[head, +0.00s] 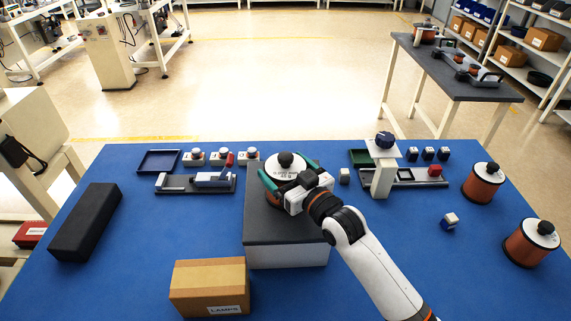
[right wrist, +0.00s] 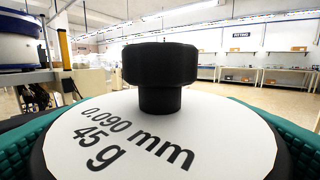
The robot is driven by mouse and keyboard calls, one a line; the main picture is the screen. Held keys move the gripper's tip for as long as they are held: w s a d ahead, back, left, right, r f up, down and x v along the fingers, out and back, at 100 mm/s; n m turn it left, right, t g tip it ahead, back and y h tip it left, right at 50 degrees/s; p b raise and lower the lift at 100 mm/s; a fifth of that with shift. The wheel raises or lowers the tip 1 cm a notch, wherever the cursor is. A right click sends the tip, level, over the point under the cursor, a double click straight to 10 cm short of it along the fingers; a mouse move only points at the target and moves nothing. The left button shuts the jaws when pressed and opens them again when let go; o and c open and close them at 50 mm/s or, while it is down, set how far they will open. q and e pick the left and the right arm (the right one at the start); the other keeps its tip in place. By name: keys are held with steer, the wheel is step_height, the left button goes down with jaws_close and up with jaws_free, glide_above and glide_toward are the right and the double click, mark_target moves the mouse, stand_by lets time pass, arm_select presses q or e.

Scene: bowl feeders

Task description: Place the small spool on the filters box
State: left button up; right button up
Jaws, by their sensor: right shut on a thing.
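The small spool (head: 286,161) has a white top disc, a black knob and a copper-coloured winding. Its disc (right wrist: 150,140) reads "0.090 mm 45 g" in the right wrist view. My right gripper (head: 285,180) is shut around the spool with green fingers, one on each side. The spool is upright over the far part of a box with a dark grey top and pale sides (head: 287,256). I cannot tell whether the spool touches the box top. No label shows on this box, so I cannot confirm it is the filters box. My left gripper is not in view.
A cardboard box marked "LAMPS" (head: 208,288) stands front left, and a long black block (head: 86,222) lies farther left. Two larger copper spools (head: 484,183) stand at right. Fixtures, trays and small blocks line the back of the blue table (head: 400,235).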

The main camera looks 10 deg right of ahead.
steer(key=shift+r, duration=0.2)
steer(key=o, duration=1.7)
steer(key=shift+f, duration=0.3)
steer(key=shift+r, duration=0.2)
steer(key=shift+s+d+f, duration=0.1)
steer(key=shift+s+f, duration=0.05)
steer(key=shift+s, duration=0.15)
steer(key=b+v, duration=0.1)
steer(key=v, duration=1)
steer(key=shift+s, duration=0.2)
steer(key=shift+d, duration=0.1)
